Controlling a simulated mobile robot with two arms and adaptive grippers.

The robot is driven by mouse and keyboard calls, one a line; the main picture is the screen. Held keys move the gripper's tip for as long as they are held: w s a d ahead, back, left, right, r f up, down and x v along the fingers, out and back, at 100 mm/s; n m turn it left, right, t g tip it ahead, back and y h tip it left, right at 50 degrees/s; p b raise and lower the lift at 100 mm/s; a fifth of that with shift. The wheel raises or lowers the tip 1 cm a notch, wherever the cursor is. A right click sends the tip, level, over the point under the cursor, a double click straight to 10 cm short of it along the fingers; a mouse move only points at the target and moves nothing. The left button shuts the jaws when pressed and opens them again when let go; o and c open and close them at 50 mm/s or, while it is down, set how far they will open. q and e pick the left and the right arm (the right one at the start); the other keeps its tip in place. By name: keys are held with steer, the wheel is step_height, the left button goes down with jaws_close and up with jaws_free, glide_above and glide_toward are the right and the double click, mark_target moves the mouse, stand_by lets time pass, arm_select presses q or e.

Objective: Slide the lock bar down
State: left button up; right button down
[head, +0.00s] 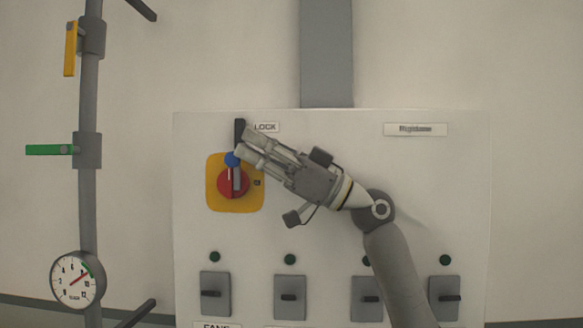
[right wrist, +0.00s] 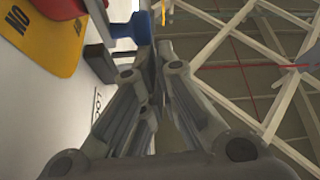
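The lock bar (head: 239,132) is a dark upright bar beside the LOCK label on the white panel. Its blue knob (head: 232,159) sits at the bar's lower end, over the top of the red rotary switch (head: 232,183) on a yellow plate. My right gripper (head: 246,141) is at the bar from the right, its fingertips just above and right of the knob, hiding part of the bar. In the right wrist view the fingers (right wrist: 153,75) are drawn together, with the blue knob (right wrist: 128,28) beyond their tips to the left. I see no grip on the knob. My left gripper is out of view.
Grey switches (head: 215,293) with green lamps line the panel's lower part. A grey pipe (head: 88,120) with yellow and green levers and a gauge (head: 77,279) stands at left. A grey duct (head: 327,50) runs up above the panel.

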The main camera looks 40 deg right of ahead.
steer(key=v, duration=1.1)
steer(key=shift+d, duration=0.25)
steer(key=shift+f, duration=0.1)
